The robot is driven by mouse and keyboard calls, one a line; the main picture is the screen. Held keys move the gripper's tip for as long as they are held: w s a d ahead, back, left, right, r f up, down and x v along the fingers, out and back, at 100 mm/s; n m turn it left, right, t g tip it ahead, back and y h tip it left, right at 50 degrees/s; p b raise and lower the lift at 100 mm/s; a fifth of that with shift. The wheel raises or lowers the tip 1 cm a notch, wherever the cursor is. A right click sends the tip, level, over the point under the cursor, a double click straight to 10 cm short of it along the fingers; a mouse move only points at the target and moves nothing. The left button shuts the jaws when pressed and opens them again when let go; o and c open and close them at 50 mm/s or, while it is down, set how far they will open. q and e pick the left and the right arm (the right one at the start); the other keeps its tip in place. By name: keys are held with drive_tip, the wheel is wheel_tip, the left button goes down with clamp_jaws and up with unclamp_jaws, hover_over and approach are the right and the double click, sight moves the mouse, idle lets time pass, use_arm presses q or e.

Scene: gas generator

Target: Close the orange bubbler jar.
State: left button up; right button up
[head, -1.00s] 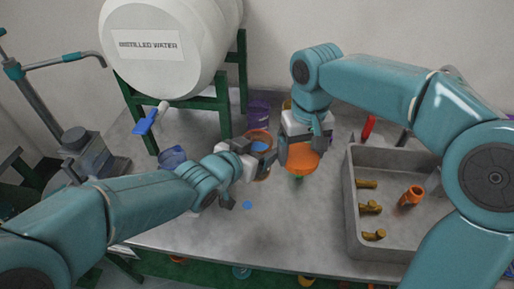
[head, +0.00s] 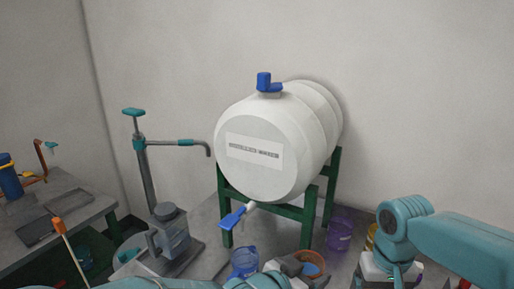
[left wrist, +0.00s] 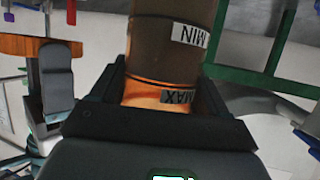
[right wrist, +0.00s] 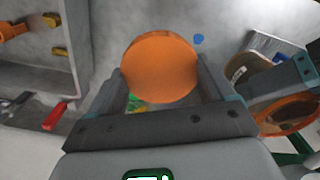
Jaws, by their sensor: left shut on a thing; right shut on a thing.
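The orange bubbler jar (left wrist: 165,45), with MIN and MAX labels, sits between the fingers of my left gripper (left wrist: 160,95). In the head view the jar's open top (head: 313,259) shows beside my left gripper (head: 288,266). The orange lid (right wrist: 160,68) is between the fingers of my right gripper (right wrist: 162,92). The lid is apart from the jar, whose open rim (right wrist: 290,112) shows at the right of the right wrist view. The lid also shows at the left of the left wrist view (left wrist: 22,44). In the head view my right gripper's fingers are cut off at the bottom.
A white water tank (head: 262,140) on a green stand (head: 307,220) stands behind the jar. A blue jug (head: 244,262) and a purple container (head: 340,232) are nearby. A grey tray (right wrist: 45,75) with orange and brass parts and a red item (right wrist: 55,116) show in the right wrist view.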

use_arm(q)
drive_tip(key=w+a+f+n+t+y, duration=0.1)
drive_tip(key=a+f+n+y, duration=0.3)
drive_tip(key=a, duration=1.2)
drive_tip(key=a+f+n+t+y, duration=0.3)
drive_tip(key=a+n+y, duration=0.2)
drive_tip(key=a, duration=1.1)
drive_tip(key=shift+w+a+f+n+t+y, duration=0.2)
drive_tip(key=shift+w+f+n+t+y, duration=0.2)
drive_tip(key=shift+y, duration=0.2)
use_arm(e)
drive_tip(key=w+a+f+n, duration=0.1)
drive_tip(key=w+a+f, duration=0.1)
drive_tip(key=a+f, duration=0.4)
wheel_tip(320, 180, down, 5)
drive_tip(key=shift+f+n, duration=0.15)
drive_tip(key=shift+n, duration=0.15)
drive_tip(key=shift+w+a, duration=0.1)
drive_tip(key=shift+a, duration=0.05)
use_arm(q)
drive_tip(key=s+d+f+m+g+h, duration=0.1)
drive_tip(key=s+d+f+m+h, duration=0.2)
drive_tip(key=d, duration=0.4)
drive_tip(key=s+d+f+m+g+h, duration=0.2)
drive_tip(key=s+d+f+m+h, duration=0.2)
drive_tip(key=d, duration=0.4)
drive_tip(key=shift+f+m+h, duration=0.5)
drive_tip(key=shift+f+h, duration=0.1)
drive_tip(key=shift+h, duration=0.3)
drive_tip(key=shift+s, duration=0.1)
